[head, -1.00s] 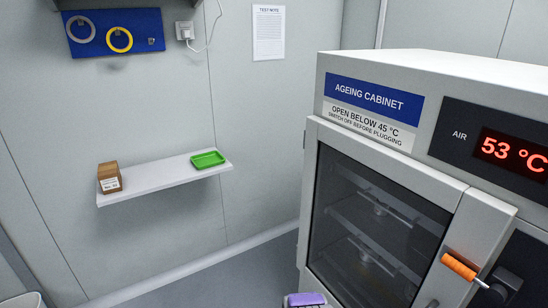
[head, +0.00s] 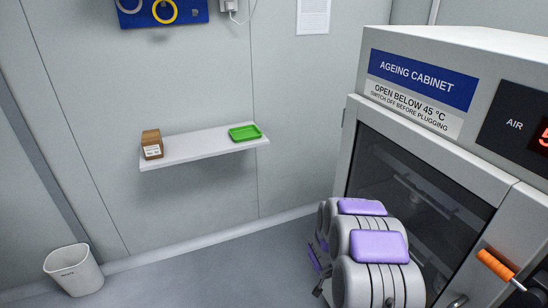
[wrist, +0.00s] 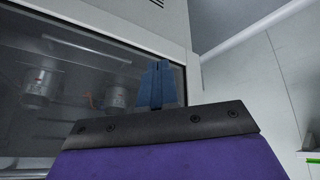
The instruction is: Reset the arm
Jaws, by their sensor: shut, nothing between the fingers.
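My gripper (wrist: 156,84) shows in the wrist view as two blue fingers held together, with nothing between them. It points up in front of the cabinet's dark glass door. In the head view my grey and purple arm is folded at the lower right, in front of the ageing cabinet (head: 490,60); the fingers cannot be made out there. The cabinet door (head: 400,180) is closed, with an orange handle (head: 496,265) at its right. Through the glass in the wrist view, grey cylindrical parts (wrist: 40,88) hang inside.
A white wall shelf (head: 195,148) holds a brown box (head: 152,144) and a green tray (head: 245,132). A white bin (head: 74,270) stands on the floor at the lower left. A blue board (head: 190,12) with rings hangs above. The floor between bin and arm is clear.

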